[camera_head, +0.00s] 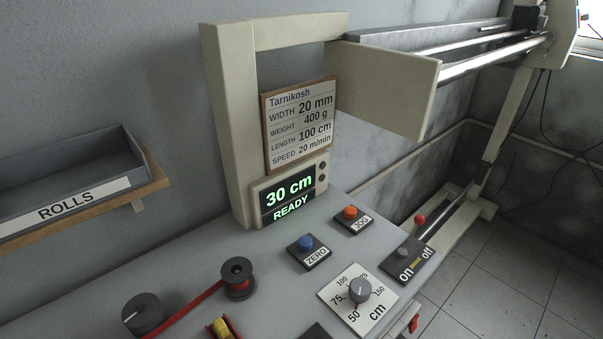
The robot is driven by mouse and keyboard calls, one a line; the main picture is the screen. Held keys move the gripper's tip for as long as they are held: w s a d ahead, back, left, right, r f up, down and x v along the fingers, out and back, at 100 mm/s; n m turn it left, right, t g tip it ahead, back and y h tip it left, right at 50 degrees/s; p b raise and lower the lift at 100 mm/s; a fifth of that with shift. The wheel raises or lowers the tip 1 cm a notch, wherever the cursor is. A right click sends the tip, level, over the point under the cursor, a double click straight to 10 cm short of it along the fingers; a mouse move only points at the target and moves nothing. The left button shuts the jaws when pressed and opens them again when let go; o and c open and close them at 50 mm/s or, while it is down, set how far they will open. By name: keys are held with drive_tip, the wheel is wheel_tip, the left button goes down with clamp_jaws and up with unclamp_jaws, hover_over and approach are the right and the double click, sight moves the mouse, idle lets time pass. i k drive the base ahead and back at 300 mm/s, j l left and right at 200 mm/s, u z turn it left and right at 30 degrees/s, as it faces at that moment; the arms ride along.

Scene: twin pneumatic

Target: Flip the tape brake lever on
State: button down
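The brake lever sits on a small dark plate (408,262) marked "on" at its left and "off" at its right, near the right edge of the grey bench. A red ball knob (420,219) shows above the plate, up and to the right of its dark pivot, on the "off" side. The stem between them is hard to make out. My gripper is not in view.
A cm dial (359,291), an orange JOG button (351,212) and a blue ZERO button (306,242) stand near the plate. A display (289,194) reads "30 cm READY". A spool (238,277) with red tape stands left. A cream frame (230,120) rises behind.

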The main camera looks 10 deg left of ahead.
sight(420, 220)
drive_tip(key=i+l+u, duration=0.35)
drive_tip(key=i+l, duration=0.2)
drive_tip(key=i+l+u, duration=0.2)
drive_tip(key=l, duration=0.3)
